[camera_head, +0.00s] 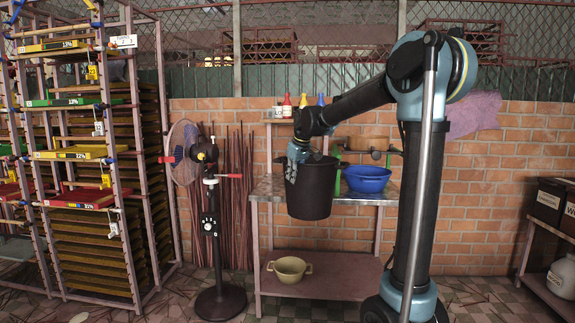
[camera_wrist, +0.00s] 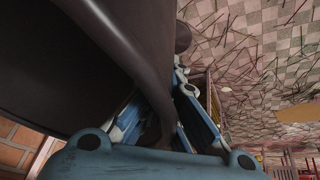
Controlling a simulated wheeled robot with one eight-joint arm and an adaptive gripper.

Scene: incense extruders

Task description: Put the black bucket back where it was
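The black bucket (camera_head: 312,188) hangs upright in front of the metal table (camera_head: 266,190), at about the height of its top. My gripper (camera_head: 293,163) is at the left side of the bucket's rim. In the wrist view the dark bucket wall (camera_wrist: 100,50) fills the upper left, and my gripper's fingers (camera_wrist: 165,125) close around a dark part of the bucket at its edge. The exact contact is partly hidden. The bucket covers part of the table top behind it.
A blue basin (camera_head: 367,180) stands on the table top, right of the bucket. A beige two-handled pot (camera_head: 289,268) sits on the lower shelf. A fan (camera_head: 212,200) stands left of the table. Several bottles (camera_head: 303,101) stand on a small shelf above.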

